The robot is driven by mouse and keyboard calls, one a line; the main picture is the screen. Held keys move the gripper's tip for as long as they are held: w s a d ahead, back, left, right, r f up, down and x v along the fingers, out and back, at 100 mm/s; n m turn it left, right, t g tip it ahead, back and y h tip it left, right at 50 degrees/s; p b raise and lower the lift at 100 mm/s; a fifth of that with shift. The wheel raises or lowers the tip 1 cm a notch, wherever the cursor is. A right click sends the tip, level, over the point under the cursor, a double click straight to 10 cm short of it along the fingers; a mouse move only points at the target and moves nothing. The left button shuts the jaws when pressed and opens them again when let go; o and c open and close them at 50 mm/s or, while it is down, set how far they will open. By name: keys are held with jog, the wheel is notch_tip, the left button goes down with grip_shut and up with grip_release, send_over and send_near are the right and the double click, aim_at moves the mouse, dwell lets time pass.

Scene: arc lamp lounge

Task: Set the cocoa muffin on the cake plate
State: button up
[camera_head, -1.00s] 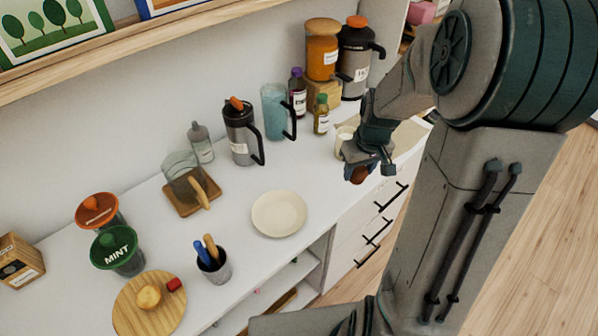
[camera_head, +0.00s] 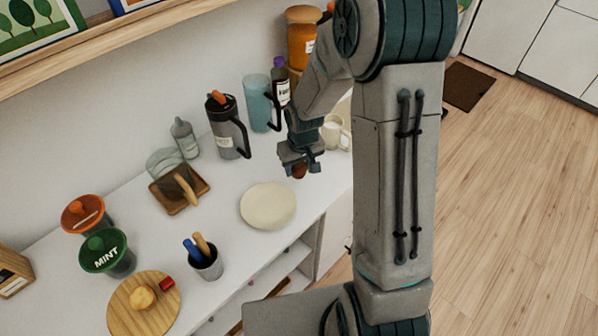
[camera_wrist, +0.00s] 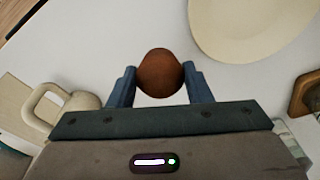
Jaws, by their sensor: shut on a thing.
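My gripper (camera_head: 299,167) is shut on the cocoa muffin (camera_head: 299,172), a small brown round thing. In the wrist view the muffin (camera_wrist: 161,73) sits between the two blue fingers of my gripper (camera_wrist: 160,80). The cake plate (camera_head: 267,206) is a cream round plate lying empty on the white counter. In the head view my gripper is up and to the right of the plate, apart from it. In the wrist view the plate (camera_wrist: 250,25) is at the upper right. The muffin is mostly hidden by my gripper in the head view.
A cream mug (camera_head: 333,131) stands just right of my gripper. A dark press jug (camera_head: 227,125) and a blue pitcher (camera_head: 257,103) stand behind. A pen cup (camera_head: 205,262) and a round wooden board (camera_head: 143,305) with food are left of the plate. The counter (camera_head: 232,185) around the plate is clear.

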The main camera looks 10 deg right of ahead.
aim_at(299, 174)
jog(key=shift+f, duration=1.65)
jog(key=shift+f, duration=0.1)
jog(key=shift+f, duration=0.15)
jog(key=o, duration=1)
